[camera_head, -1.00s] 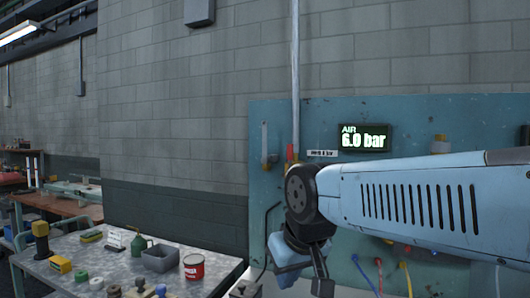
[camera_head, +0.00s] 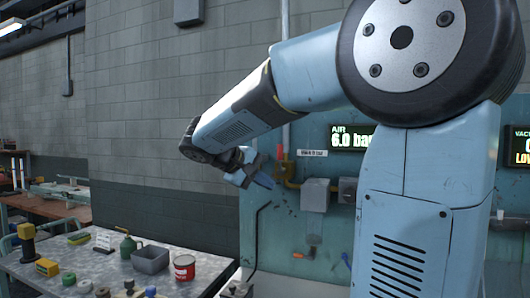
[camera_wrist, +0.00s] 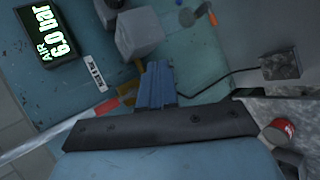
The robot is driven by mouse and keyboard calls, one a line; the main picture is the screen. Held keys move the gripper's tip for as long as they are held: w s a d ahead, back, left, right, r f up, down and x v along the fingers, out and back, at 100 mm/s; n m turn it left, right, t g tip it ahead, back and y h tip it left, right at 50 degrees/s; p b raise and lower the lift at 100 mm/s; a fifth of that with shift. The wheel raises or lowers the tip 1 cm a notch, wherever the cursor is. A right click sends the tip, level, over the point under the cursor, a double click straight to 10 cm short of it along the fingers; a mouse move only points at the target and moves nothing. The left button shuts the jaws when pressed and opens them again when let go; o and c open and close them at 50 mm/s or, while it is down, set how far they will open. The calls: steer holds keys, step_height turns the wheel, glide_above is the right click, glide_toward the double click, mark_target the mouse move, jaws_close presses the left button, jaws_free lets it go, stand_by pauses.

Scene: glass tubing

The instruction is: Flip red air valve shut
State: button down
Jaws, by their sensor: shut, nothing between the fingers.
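The red valve handle (camera_wrist: 106,107) shows in the wrist view beside the yellow fitting (camera_wrist: 127,88) on the pipe, just left of my fingers. In the head view the red handle (camera_head: 280,152) stands upright above the yellow pipe fitting (camera_head: 289,177). My gripper (camera_head: 265,181) is shut and empty, in front of the teal panel just below and left of the handle. In the wrist view my gripper's blue fingers (camera_wrist: 157,72) lie together beside the valve. I cannot tell whether they touch it. The air display (camera_head: 350,137) reads 6.0 bar, partly covered by my arm.
A grey box (camera_head: 315,195) is mounted right of the valve. A white vertical pipe (camera_head: 285,70) rises above it. A workbench (camera_head: 55,270) at lower left holds a red can (camera_head: 184,268), a grey bin (camera_head: 151,259) and small parts. My arm hides much of the panel's right side.

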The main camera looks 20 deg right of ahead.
steer(key=w+a+r+h, duration=0.2)
steer(key=w+r+h, duration=0.1)
steer(key=w, duration=0.4)
steer(key=w+a+r+t+h, duration=0.1)
steer(key=w+a+r+h, duration=0.2)
steer(key=w, duration=0.4)
steer(key=shift+w+a+r, duration=0.3)
steer(key=shift+w+r, duration=0.05)
steer(key=shift+r, duration=0.15)
glide_toward(281, 158)
steer(key=w+d+r, duration=0.2)
steer(key=w+d, duration=0.2)
steer(key=d, duration=0.1)
steer(key=shift+s+d, duration=0.15)
steer(key=shift+d, duration=0.15)
